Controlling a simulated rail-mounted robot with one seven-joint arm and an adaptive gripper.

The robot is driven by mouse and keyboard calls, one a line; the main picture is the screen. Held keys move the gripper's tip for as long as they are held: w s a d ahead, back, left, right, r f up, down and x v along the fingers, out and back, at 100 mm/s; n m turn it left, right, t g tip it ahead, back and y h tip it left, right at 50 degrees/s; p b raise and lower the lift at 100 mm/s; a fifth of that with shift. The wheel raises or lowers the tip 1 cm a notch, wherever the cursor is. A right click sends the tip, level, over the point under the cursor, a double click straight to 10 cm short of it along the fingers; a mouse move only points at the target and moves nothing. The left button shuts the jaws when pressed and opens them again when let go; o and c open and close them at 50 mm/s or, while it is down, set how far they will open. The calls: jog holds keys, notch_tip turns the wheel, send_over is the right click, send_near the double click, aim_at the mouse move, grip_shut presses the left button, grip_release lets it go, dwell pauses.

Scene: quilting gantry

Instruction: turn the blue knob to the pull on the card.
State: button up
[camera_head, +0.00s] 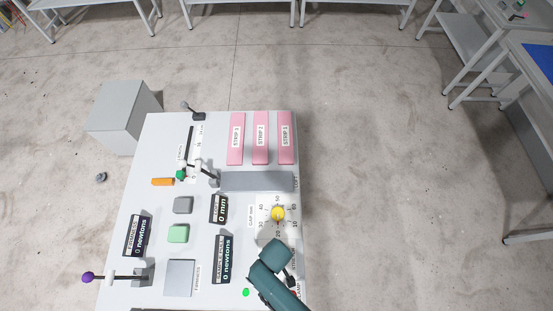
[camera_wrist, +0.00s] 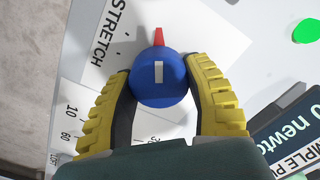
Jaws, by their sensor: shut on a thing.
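The blue knob (camera_wrist: 160,80) is in the wrist view, with a white mark on its top and a red pointer (camera_wrist: 158,37) aimed up the picture. It stands on a white dial plate (camera_wrist: 82,85) lettered STRETCH, with partly covered numbers. My gripper (camera_wrist: 162,82) has its yellow fingers on both sides of the knob and is shut on it. In the head view my teal gripper (camera_head: 276,252) covers the knob at the panel's lower right. The sample pull display (camera_head: 223,258) reads 0 newtons. I cannot pick out the card for certain.
A yellow knob (camera_head: 278,214) on a gap dial stands just above my gripper. A grey bar (camera_head: 257,181) and pink strips (camera_head: 261,138) lie farther back. A purple-knobbed lever (camera_head: 88,277) is at the left. A green light (camera_wrist: 307,30) is right of the blue knob.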

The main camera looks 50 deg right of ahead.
jog(key=shift+f, duration=0.1)
jog(key=o, duration=1.2)
notch_tip(320, 180, up, 12)
